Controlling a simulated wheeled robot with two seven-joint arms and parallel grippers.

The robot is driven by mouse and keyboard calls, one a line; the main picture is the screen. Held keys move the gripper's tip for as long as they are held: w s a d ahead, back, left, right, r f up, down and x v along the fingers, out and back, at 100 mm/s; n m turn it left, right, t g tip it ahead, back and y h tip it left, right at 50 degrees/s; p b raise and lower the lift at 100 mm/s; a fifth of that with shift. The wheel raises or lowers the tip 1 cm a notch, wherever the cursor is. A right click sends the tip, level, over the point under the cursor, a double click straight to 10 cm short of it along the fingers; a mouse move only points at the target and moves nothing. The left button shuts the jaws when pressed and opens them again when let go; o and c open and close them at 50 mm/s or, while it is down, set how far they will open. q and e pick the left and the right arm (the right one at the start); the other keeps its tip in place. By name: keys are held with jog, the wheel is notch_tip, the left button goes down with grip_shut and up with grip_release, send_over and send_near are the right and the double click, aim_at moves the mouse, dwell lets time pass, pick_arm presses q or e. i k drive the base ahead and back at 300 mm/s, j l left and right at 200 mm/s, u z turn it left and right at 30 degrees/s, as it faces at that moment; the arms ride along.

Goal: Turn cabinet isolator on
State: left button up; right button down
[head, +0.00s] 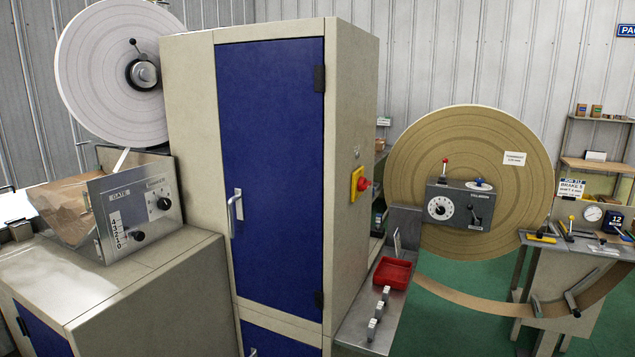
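A tall beige cabinet (190,120) with a blue door (270,150) stands in the middle of the head view. The door is closed and has a metal handle (236,208) on its left side. On the cabinet's right side is the isolator (360,184), a red rotary knob on a yellow plate. I see the isolator at a steep angle, so I cannot tell its position. Neither of my grippers is in view.
A low metal ledge (352,318) with a red tray (392,272) stands right of the cabinet below the isolator. A large brown roll (430,140) with a grey control box (460,206) is farther right. A sloped control panel (140,212) stands left. Green floor (450,335) shows at lower right.

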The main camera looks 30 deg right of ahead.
aim_at(363, 185)
jog(key=i+l+u, duration=0.1)
jog(key=l+u, duration=0.25)
jog(key=l, duration=0.3)
jog(key=l+u, duration=0.35)
jog(key=l, duration=0.3)
jog(key=l+u, duration=0.35)
jog(key=l, duration=0.3)
